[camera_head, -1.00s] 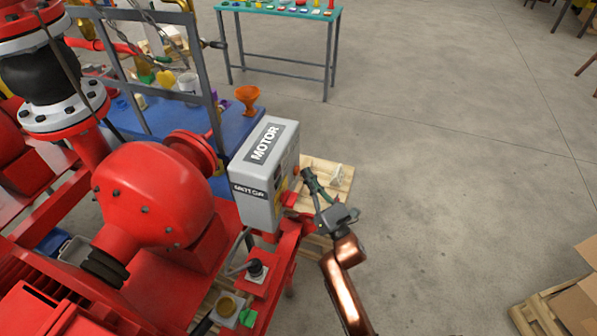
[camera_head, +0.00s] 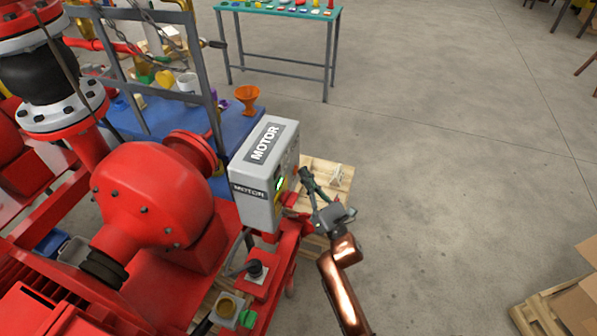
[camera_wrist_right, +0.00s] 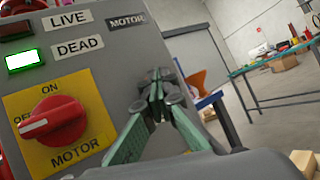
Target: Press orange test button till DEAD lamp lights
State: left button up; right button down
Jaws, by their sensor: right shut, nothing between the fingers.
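The grey MOTOR box (camera_head: 262,165) stands on the red skid. Its front panel (camera_wrist_right: 115,85) fills the left of the right wrist view. The DEAD lamp (camera_wrist_right: 24,61) glows bright green-white beside its label, and its green glow shows in the head view (camera_head: 281,184). The LIVE lamp (camera_wrist_right: 16,29) is dark red. A red rotary switch (camera_wrist_right: 52,121) on a yellow plate points toward OFF. My right gripper (camera_head: 304,172) is shut and empty, its fingertips (camera_wrist_right: 158,84) at the panel. The orange test button is hidden at the fingertips; I cannot see the contact. My left gripper is out of view.
A red pump casing (camera_head: 155,195) and piping fill the left. A blue bench (camera_head: 237,126) with an orange funnel (camera_head: 247,97) stands behind the box. A wooden pallet (camera_head: 335,174) lies beyond my right gripper. The floor at right is open.

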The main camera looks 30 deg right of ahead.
jog(key=shift+s, duration=0.1)
jog(key=shift+s+d, duration=0.55)
dwell(0.3)
jog(key=s+d, duration=0.3)
jog(key=shift+s+d, duration=0.15)
jog(key=shift+s, duration=0.25)
dwell(0.7)
